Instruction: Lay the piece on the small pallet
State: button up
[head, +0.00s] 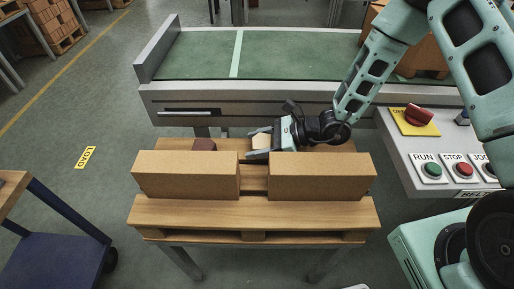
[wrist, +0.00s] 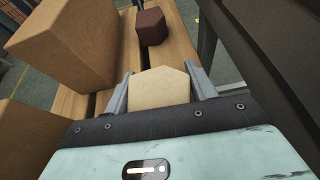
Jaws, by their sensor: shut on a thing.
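My gripper (head: 256,144) is shut on a beige piece (head: 262,141) behind the gap between two brown boxes. In the wrist view the beige piece (wrist: 160,86) is a pale block with an angular outline, between both fingers. The small wooden pallet (head: 253,214) stands on a metal-legged stand, and its slats (wrist: 187,58) run below the piece in the wrist view. I cannot tell whether the piece touches the slats. A dark red-brown piece (head: 204,144) sits on the back of the pallet, left of my gripper; it also shows ahead in the wrist view (wrist: 152,27).
The left box (head: 186,176) and right box (head: 321,177) stand on the pallet in front of my gripper. A green conveyor (head: 190,55) lies behind. A control panel (head: 447,172) with buttons is at the right. A blue cart (head: 55,235) is at the left.

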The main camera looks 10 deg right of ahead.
jog(key=shift+f, duration=0.75)
jog(key=shift+f, duration=0.2)
jog(key=o, duration=1)
jog(key=shift+r, duration=0.15)
jog(key=shift+d+r, duration=0.15)
jog(key=shift+d, duration=0.1)
jog(key=v, duration=1.1)
jog(key=shift+s+d+r, duration=0.15)
jog(key=shift+d, duration=0.05)
